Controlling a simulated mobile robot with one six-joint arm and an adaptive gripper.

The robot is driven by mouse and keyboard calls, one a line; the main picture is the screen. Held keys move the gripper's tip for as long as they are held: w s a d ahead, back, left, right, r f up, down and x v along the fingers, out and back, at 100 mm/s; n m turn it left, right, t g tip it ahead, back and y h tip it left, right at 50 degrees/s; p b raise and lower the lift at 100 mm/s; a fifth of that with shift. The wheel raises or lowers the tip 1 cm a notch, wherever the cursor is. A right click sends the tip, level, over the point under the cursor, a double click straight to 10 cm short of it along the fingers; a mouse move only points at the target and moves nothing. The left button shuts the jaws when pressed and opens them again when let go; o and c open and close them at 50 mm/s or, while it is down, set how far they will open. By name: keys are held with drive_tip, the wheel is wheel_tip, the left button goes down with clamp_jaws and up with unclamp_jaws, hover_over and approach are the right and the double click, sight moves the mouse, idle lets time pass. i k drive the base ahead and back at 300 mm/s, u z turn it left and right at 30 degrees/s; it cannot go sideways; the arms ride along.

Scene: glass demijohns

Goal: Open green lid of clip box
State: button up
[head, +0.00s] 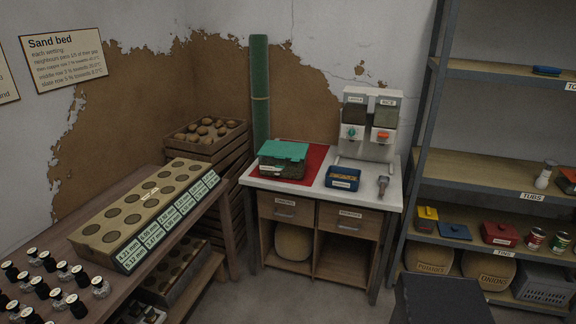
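The clip box (283,171) is a dark box with a green lid (284,150), on the red mat (316,158) at the left of the white-topped cabinet. The green lid lies over the top of the box. Whether its clips are fastened is too small to tell. My gripper is not in view.
On the same cabinet top (362,199) stand a blue box (342,178), a grey handled tool (383,186) and a two-part dispenser (368,124). A bench with a holed block (146,213) stands left, shelving (520,170) right. Floor before the cabinet is mostly clear.

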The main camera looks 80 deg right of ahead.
sight(297, 151)
drive_tip(key=u, duration=0.15)
drive_tip(key=k, duration=1.45)
drive_tip(key=u, duration=2.15)
drive_tip(key=k, duration=0.15)
drive_tip(key=z, duration=4.3)
